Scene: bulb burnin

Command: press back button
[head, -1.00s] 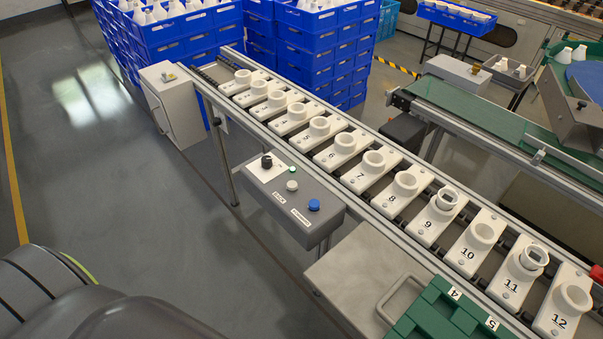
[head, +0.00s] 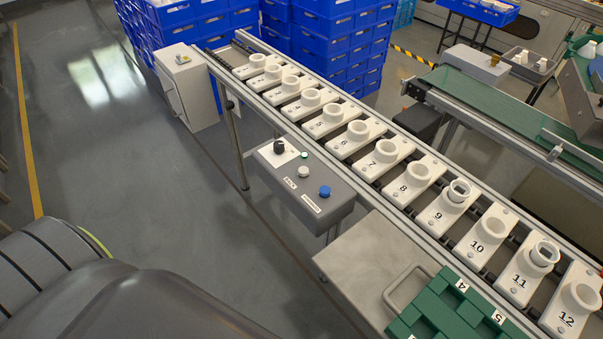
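A grey control box (head: 287,188) is fixed along the near side of the conveyor. On its top are a white button (head: 303,172), a blue button (head: 324,192), a black knob (head: 279,147) on a white plate and a small green button or lamp (head: 305,155). A short label (head: 290,183), which seems to read BACK, lies in front of the white button. A longer label (head: 311,203) lies in front of the blue one. Neither button is touched or covered. Neither of my grippers is in view.
The conveyor (head: 400,222) carries a row of numbered white socket blocks; 9 and 11 hold ring-like parts. A green tray (head: 440,311) sits on a metal table (head: 372,262) right of the box. Blue crates (head: 200,42) stand behind. The floor on the left is clear.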

